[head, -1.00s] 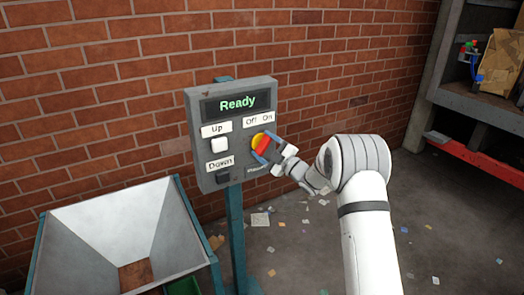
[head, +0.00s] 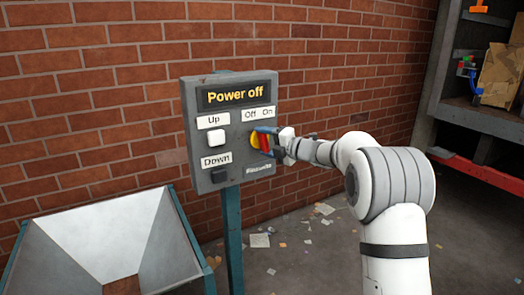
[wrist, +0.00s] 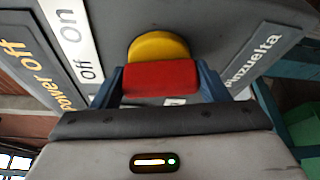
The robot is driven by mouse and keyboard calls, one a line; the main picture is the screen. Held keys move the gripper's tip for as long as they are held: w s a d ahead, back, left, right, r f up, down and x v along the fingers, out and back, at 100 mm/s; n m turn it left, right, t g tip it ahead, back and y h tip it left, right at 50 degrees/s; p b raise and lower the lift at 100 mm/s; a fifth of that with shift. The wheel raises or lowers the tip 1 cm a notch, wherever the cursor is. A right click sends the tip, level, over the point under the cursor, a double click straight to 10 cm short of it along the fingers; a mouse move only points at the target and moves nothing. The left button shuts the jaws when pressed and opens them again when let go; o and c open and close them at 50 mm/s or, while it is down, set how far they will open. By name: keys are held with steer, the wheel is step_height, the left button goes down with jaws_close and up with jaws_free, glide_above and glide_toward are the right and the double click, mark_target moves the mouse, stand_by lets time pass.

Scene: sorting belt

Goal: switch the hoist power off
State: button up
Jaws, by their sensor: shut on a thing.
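The grey control box (head: 205,165) stands on a teal post in front of the brick wall. Its display (head: 236,96) reads "Power off" in yellow letters. A rotary switch with a red handle (wrist: 160,78) on a yellow base (wrist: 158,46) sits below the "Off" and "On" labels (head: 258,115). My gripper (head: 267,142) is shut on the red handle, with a blue finger on each side of it in the wrist view. The handle is partly hidden by my fingers in the head view.
A white "Up" button (head: 217,138) and a dark "Down" button (head: 217,174) are on the left of the box. A metal hopper (head: 160,240) stands at lower left. Shelving (head: 455,105) with a cardboard box (head: 500,72) is at right. Paper scraps lie on the floor.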

steer(key=n+h, duration=0.2)
steer(key=n, duration=0.2)
steer(key=shift+d+b, duration=0.1)
steer(key=shift+b, duration=0.3)
stand_by(0.4)
steer(key=o, duration=1)
steer(key=shift+r, duration=0.1)
steer(key=shift+d, duration=0.1)
steer(key=v, duration=0.7)
steer(key=shift+s+d+r+b, duration=0.15)
steer(key=shift+s+d+b, duration=0.05)
steer(key=shift+d+b, duration=0.1)
steer(key=shift+r, duration=0.1)
